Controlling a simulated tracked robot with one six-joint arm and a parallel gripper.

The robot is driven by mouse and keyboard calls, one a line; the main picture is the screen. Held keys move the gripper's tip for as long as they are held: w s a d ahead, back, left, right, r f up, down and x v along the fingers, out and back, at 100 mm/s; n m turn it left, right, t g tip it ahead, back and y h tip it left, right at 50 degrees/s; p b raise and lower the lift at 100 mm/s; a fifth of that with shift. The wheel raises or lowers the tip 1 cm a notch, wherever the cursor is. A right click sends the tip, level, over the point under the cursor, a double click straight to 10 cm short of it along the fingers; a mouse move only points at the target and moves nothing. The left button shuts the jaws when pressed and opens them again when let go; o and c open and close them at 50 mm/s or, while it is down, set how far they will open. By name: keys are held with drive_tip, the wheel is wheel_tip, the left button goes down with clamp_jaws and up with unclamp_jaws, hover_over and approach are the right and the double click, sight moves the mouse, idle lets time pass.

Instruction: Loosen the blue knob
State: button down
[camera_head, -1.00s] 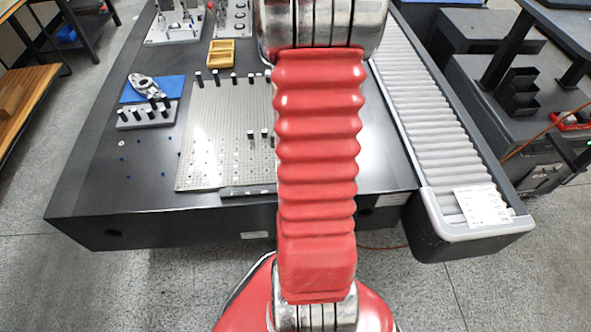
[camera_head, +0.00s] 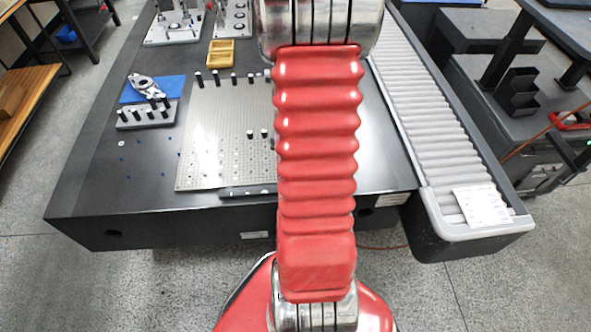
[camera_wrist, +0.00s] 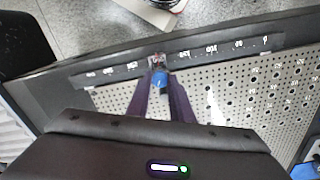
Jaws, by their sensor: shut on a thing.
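The blue knob (camera_wrist: 160,80) is in the middle of the wrist view, near the edge of the perforated plate and beside a dark scale strip with white markings (camera_wrist: 210,50). My gripper (camera_wrist: 161,90) reaches it with two dark purple fingers, one on each side, shut on the knob. A small metallic piece (camera_wrist: 156,60) shows just beyond the knob. In the head view my red arm hides the knob and my gripper.
The perforated plate (camera_head: 215,140) lies on the dark table (camera_head: 85,190), with several black-and-white posts along it. A roller conveyor (camera_head: 430,120) runs along the right. A yellow tray (camera_head: 221,53) and a blue mat (camera_head: 132,97) lie toward the back left.

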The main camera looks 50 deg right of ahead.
drive_tip(key=shift+n, duration=1.6)
drive_tip(key=c, duration=1.6)
unclamp_jaws()
drive_tip(key=shift+o, duration=0.2)
drive_tip(key=shift+r, duration=0.15)
wheel_tip(320, 180, up, 14)
drive_tip(key=shift+f, duration=0.25)
